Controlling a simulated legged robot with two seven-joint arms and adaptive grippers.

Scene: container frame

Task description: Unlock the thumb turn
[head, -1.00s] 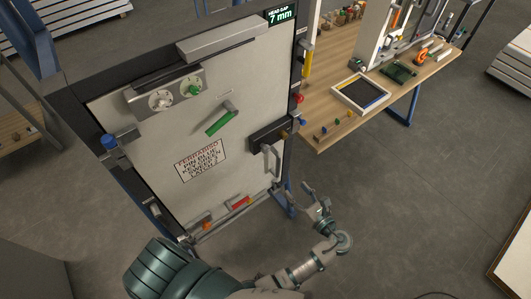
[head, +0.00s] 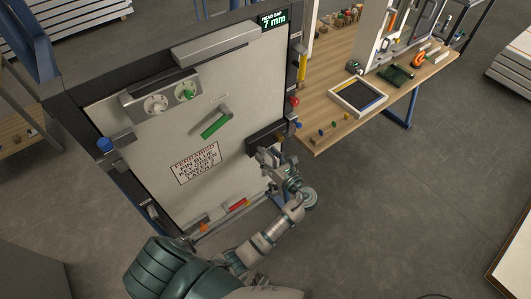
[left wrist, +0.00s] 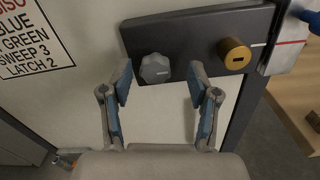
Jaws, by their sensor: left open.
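The thumb turn (left wrist: 155,68) is a grey faceted knob with a pale slot mark that lies level. It sits on a dark lock case (left wrist: 185,22) on the pale door panel. My left gripper (left wrist: 160,82) is open, its two blue-padded fingers pointing at the lock case. In the head view my left gripper (head: 268,158) is at the lower side of the lock case (head: 264,138) and hides the knob. My right gripper is in no view.
A brass key cylinder (left wrist: 235,54) sits right of the knob. The door panel (head: 130,125) also carries two dials, a green lever (head: 215,126) and a printed sign (head: 195,163). A wooden bench (head: 318,130) with a tray stands to the right.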

